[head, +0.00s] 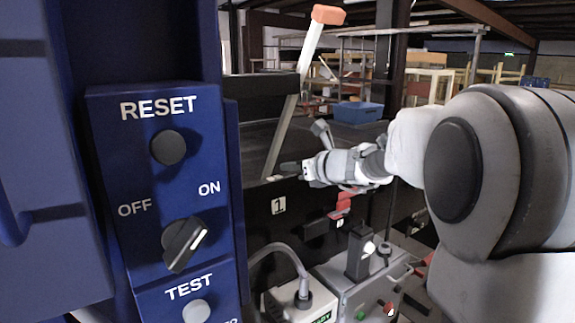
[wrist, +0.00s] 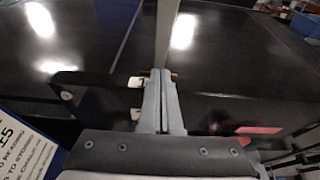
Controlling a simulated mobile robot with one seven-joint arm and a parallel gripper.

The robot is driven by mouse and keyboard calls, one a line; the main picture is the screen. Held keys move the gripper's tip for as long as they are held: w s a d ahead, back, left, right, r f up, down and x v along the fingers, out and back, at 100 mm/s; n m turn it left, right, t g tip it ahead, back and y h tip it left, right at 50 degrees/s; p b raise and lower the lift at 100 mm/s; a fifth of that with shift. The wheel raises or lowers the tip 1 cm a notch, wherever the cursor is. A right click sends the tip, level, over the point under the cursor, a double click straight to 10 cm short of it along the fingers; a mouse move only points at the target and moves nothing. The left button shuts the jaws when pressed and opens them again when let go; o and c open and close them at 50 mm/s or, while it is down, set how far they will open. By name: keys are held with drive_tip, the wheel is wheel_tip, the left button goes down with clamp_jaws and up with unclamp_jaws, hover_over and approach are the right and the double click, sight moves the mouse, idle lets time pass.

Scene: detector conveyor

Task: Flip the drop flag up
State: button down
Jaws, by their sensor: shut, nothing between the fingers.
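The drop flag appears to be the pale bar (head: 290,115) with an orange tip, at the edge of the dark conveyor by the label "1". It stands raised, its top leaning right in the head view. In the wrist view its pale shaft (wrist: 166,30) rises straight beyond my fingertips; its orange tip is out of that view. My gripper (head: 288,166) is shut and empty, just right of the bar's lower part. In the wrist view my two fingers (wrist: 160,74) lie together in front of the shaft's lower end. I cannot tell whether they touch it.
A blue control panel (head: 120,190) with RESET, OFF/ON and TEST controls fills the left. A grey box (head: 365,285) with buttons stands below my arm. A red part (head: 342,202) is on the conveyor's side. A blue bin (head: 358,112) stands farther back.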

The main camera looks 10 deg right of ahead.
sight(272, 166)
drive_tip(key=shift+x, duration=2.45)
drive_tip(key=shift+w+d, duration=0.1)
drive_tip(key=shift+w, duration=0.05)
